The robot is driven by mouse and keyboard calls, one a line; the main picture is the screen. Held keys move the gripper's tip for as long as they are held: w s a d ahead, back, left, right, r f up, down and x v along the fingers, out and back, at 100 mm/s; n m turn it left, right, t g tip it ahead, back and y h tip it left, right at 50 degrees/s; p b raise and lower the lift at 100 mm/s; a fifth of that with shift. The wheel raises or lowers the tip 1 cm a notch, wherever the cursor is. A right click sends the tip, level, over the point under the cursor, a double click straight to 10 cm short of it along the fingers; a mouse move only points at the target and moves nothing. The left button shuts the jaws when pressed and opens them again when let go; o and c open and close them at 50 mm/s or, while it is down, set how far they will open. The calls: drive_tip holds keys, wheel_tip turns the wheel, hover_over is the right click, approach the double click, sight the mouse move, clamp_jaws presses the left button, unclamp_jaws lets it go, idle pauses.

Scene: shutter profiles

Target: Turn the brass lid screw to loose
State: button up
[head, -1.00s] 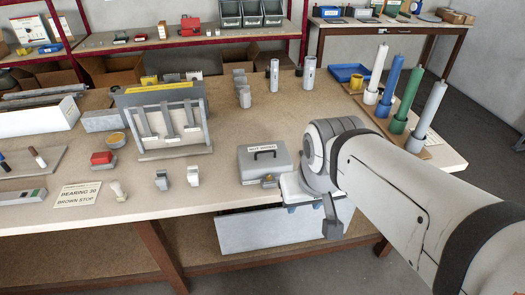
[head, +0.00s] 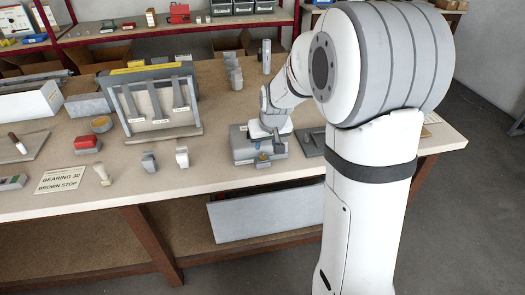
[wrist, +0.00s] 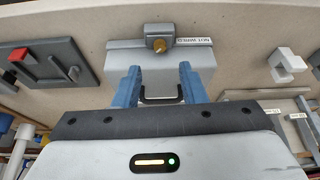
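The grey lidded box (head: 240,147) stands near the front edge of the bench, with my gripper (head: 270,146) over it. In the wrist view, the box (wrist: 160,64) lies ahead of my gripper (wrist: 160,74). The brass lid screw (wrist: 158,44) sits on the box's far edge in that view, beside a white label. The two blue fingers are spread apart, with the black handle (wrist: 160,100) showing between them. They hold nothing that I can see and look apart from the screw.
A dark plate with a red block (wrist: 22,54) and grey lever lies left in the wrist view; a white bracket (wrist: 286,66) is at right.

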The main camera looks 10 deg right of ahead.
sight(263, 156)
drive_tip(key=x, duration=0.7)
drive_tip(key=shift+f+p, duration=0.2)
drive_tip(key=shift+p, duration=0.15)
drive_tip(key=shift+c, duration=0.5)
clamp_jaws()
